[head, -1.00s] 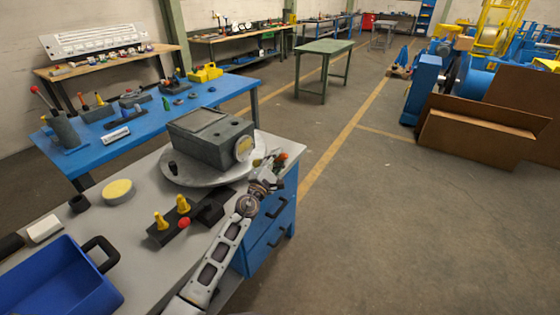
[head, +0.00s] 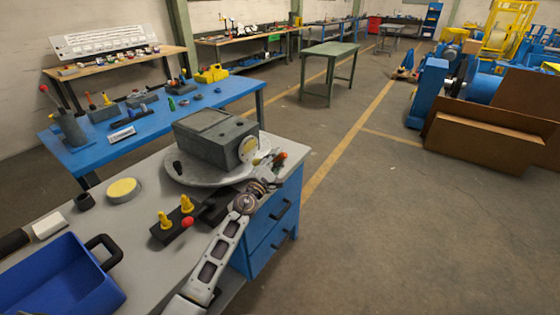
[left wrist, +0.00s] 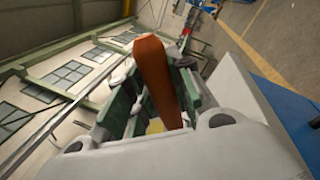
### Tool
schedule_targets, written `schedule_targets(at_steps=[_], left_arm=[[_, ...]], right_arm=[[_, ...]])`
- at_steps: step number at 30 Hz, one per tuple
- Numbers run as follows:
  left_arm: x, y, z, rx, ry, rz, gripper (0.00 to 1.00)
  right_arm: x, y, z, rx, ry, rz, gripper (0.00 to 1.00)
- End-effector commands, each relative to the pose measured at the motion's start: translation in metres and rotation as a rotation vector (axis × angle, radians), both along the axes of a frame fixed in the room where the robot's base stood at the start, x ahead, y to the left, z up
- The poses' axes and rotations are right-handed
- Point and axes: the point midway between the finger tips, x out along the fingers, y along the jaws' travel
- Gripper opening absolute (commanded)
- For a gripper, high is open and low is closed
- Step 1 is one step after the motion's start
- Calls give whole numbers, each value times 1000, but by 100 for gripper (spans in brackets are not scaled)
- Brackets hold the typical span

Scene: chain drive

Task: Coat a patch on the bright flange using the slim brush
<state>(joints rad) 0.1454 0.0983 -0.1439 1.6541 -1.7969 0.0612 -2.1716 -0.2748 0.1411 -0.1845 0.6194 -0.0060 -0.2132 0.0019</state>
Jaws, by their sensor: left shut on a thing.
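The bright flange (head: 249,149) is a pale cream disc on the right-hand side of the grey gearbox housing (head: 206,141). The housing sits on a round light turntable (head: 186,175) on the grey bench. My left gripper (head: 268,167) is beside the flange, just to its right and lower in the head view, shut on the slim brush. The brush's orange handle end (head: 281,158) sticks out to the upper right. In the left wrist view the brown-orange handle (left wrist: 156,75) stands between the fingers. The bristles are hidden, and I cannot tell whether they touch the flange. My right gripper is not in view.
A black holder with yellow knobs (head: 166,220) and a red knob (head: 188,222) stands close to my left arm. A yellow-topped round tub (head: 122,190) and a blue bin (head: 60,275) are further left. The floor right of the bench is clear.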

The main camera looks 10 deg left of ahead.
Motion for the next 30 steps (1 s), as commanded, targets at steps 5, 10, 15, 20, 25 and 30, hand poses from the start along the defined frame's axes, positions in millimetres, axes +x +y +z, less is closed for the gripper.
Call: schedule_targets(at_steps=[5,10,15,20,25,30], left_arm=[[5,13,-1,1,-1,1,0],[9,24,0,1,-1,1,0],[12,32,0,0,0,0,0],[13,37,0,0,0,0,0],[14,38,0,0,0,0,0],[14,38,0,0,-1,1,0]], right_arm=[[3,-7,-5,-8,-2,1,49],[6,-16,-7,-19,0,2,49],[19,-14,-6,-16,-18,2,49],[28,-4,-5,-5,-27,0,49],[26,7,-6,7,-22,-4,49],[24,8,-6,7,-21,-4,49]])
